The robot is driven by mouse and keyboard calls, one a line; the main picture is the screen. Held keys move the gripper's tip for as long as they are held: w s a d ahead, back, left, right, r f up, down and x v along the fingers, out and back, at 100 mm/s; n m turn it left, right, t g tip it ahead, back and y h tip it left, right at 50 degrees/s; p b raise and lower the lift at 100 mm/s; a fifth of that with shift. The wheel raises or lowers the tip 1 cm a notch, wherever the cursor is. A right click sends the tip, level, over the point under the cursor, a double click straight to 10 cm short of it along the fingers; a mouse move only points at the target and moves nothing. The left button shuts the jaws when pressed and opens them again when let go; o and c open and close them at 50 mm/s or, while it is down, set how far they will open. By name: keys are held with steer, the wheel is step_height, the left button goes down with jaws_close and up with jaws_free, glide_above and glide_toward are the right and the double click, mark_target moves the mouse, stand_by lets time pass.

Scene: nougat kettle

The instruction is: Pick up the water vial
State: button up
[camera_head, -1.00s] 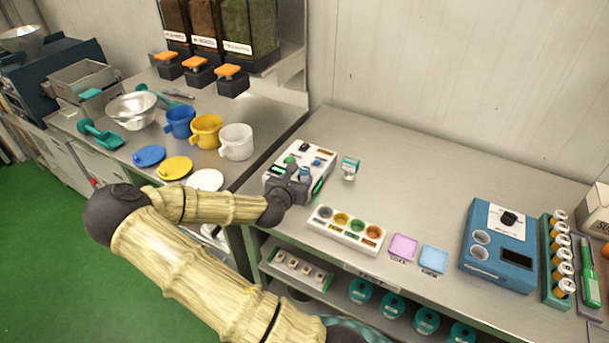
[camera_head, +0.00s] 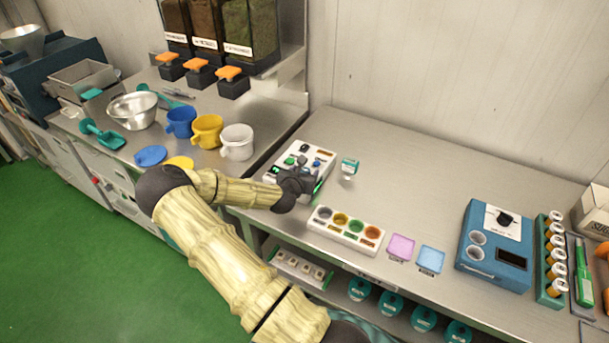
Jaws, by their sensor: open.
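A white rack-like unit (camera_head: 325,156) with small coloured pieces stands on the steel bench at the centre. My gripper (camera_head: 301,172) is over its front part, open, and covers some of the pieces. Small green (camera_head: 290,161) and blue-grey pieces show beside and behind the fingers. A small vial or jar with a teal label (camera_head: 349,167) stands on the bench just right of the unit, apart from my gripper. No readable label shows which piece is the water vial. Whether anything is between the fingers is too small to tell.
A white tray with coloured wells (camera_head: 346,230) lies in front. Pink (camera_head: 401,247) and blue (camera_head: 431,259) pads and a blue device (camera_head: 496,245) are to the right. Coloured mugs (camera_head: 207,131) stand left. The bench behind the small jar is clear.

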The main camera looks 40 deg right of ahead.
steer(key=shift+x, duration=1.35)
steer(key=c, duration=1.1)
